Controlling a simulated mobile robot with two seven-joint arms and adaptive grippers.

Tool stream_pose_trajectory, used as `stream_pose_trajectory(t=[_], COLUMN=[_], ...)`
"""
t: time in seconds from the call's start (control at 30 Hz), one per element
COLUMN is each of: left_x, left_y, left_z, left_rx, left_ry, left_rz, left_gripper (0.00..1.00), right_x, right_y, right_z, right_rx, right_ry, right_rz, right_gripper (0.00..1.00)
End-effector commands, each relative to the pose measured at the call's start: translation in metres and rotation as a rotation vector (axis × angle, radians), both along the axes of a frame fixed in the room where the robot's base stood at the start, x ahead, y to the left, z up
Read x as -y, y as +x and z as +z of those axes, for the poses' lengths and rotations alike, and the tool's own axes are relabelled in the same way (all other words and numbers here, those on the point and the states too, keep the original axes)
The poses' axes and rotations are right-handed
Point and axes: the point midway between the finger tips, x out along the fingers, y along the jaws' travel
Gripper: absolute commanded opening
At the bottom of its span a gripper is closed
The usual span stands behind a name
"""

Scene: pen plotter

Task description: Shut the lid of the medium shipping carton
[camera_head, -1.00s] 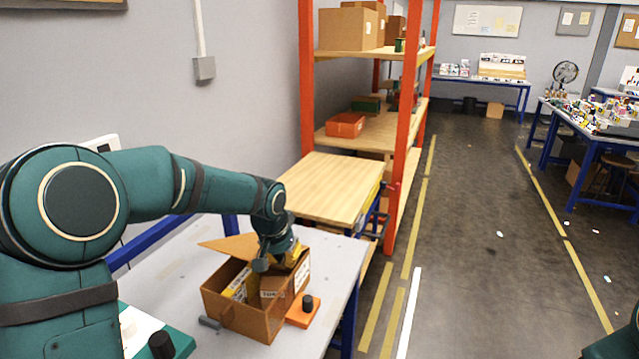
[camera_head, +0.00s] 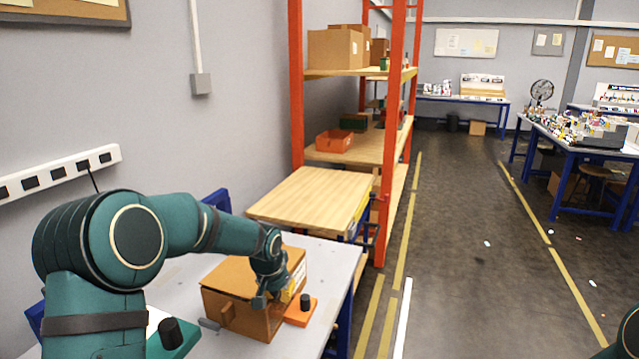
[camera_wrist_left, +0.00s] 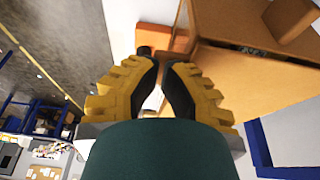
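The brown medium shipping carton (camera_head: 235,312) stands on the grey table. Its lid (camera_head: 232,275) lies down over the top, and the contents no longer show in the head view. In the left wrist view, a thin dark gap shows between the lid (camera_wrist_left: 228,22) and the carton wall (camera_wrist_left: 250,80), so the lid looks slightly ajar. My left gripper (camera_head: 272,298) is at the carton's right side, by the lid's edge. In the left wrist view, its yellow fingers (camera_wrist_left: 160,68) are together at the tips with nothing held. Contact with the lid cannot be told. My right gripper is out of view.
An orange block with a black knob (camera_head: 302,310) sits right of the carton. A small grey piece (camera_head: 208,323) lies at its front left. A wooden-topped bench (camera_head: 312,200) and an orange-post shelf (camera_head: 345,157) stand behind.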

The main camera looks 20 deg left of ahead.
Motion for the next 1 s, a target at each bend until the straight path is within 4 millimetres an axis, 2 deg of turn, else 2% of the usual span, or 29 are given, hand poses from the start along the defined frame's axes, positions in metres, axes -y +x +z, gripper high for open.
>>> stream_pose_trajectory(t=[0.2, 0.7, 0.87, 1.0], left_x=[0.0, 0.0, 0.0, 0.0], left_y=[-0.001, -0.001, -0.001, 0.0], left_z=[-0.009, -0.009, 0.003, 0.025], left_rx=[0.0, 0.0, 0.001, 0.002], left_ry=[0.0, 0.0, 0.0, -0.001], left_rz=[-0.001, 0.0, 0.0, 0.0], left_gripper=[0.0, 0.0, 0.0, 0.0], right_x=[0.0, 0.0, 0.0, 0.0], right_y=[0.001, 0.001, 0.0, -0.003], right_z=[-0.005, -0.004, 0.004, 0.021], right_rx=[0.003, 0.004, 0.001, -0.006], right_ry=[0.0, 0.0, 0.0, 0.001], right_rz=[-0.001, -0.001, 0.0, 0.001], right_gripper=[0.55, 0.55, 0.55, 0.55])
